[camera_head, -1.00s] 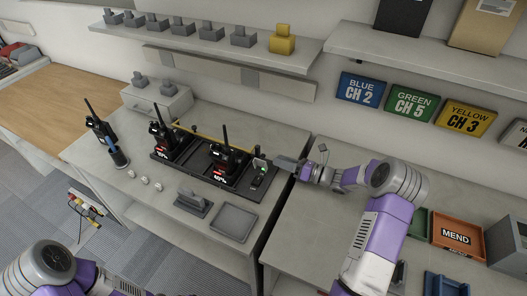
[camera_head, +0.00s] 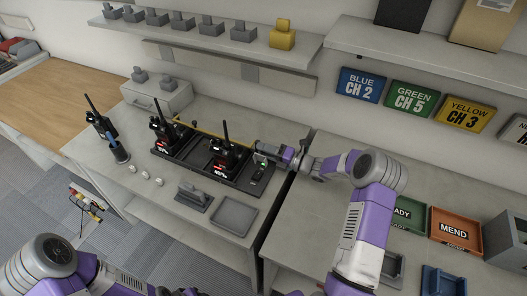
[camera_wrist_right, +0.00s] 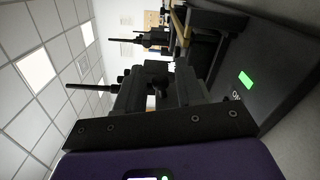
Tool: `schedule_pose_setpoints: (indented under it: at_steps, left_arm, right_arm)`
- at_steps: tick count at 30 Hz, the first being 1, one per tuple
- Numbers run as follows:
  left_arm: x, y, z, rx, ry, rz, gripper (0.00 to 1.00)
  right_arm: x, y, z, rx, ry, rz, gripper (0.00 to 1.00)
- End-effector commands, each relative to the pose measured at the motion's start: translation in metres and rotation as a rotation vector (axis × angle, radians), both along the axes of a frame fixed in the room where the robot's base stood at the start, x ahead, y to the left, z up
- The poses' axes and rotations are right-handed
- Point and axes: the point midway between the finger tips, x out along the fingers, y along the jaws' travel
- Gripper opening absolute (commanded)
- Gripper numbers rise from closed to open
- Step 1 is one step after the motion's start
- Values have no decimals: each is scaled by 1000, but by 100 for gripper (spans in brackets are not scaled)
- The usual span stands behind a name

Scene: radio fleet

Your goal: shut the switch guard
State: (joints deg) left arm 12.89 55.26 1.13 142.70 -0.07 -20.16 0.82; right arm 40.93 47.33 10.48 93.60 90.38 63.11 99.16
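The black charger rack (camera_head: 205,172) stands on the grey bench with two radios in it. At its right end is a switch panel (camera_head: 257,174) with a small green light. In the right wrist view a lit green switch (camera_wrist_right: 245,79) with an "ON" label sits on a dark surface. The switch guard is too small and partly hidden to make out its position. My right gripper (camera_head: 268,153) is at the rack's right end, just behind the panel. Its dark fingers (camera_wrist_right: 158,88) fill the middle of the wrist view; their gap is unclear. My left gripper's fingers are not visible.
A third radio (camera_head: 101,125) stands in a holder to the left. A grey tray (camera_head: 234,216) and a grey stand (camera_head: 193,197) lie in front of the rack. A shelf (camera_head: 220,45) runs above. The right bench holds a MEND bin (camera_head: 455,232).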

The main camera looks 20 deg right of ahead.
Motion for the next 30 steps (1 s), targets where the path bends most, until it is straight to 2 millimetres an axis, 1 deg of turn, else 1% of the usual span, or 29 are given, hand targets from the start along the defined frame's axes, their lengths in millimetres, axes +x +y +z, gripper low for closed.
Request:
schedule_pose_setpoints:
  at_steps: [3, 10, 11, 18, 27, 30]
  left_arm:
    - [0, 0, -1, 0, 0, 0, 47]
    - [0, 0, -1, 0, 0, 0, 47]
    - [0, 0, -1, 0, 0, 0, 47]
    - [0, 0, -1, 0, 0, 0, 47]
    - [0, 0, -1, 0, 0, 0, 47]
    - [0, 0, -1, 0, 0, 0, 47]
  right_arm:
    - [5, 4, 0, 0, 0, 0, 38]
    - [5, 4, 0, 0, 0, -1, 38]
    - [5, 4, 0, 0, 0, -1, 36]
    - [5, 4, 0, -1, -1, 0, 0]
    - [5, 5, 0, -1, -1, 0, 0]
    - [6, 8, 0, -6, -6, 4, 0]
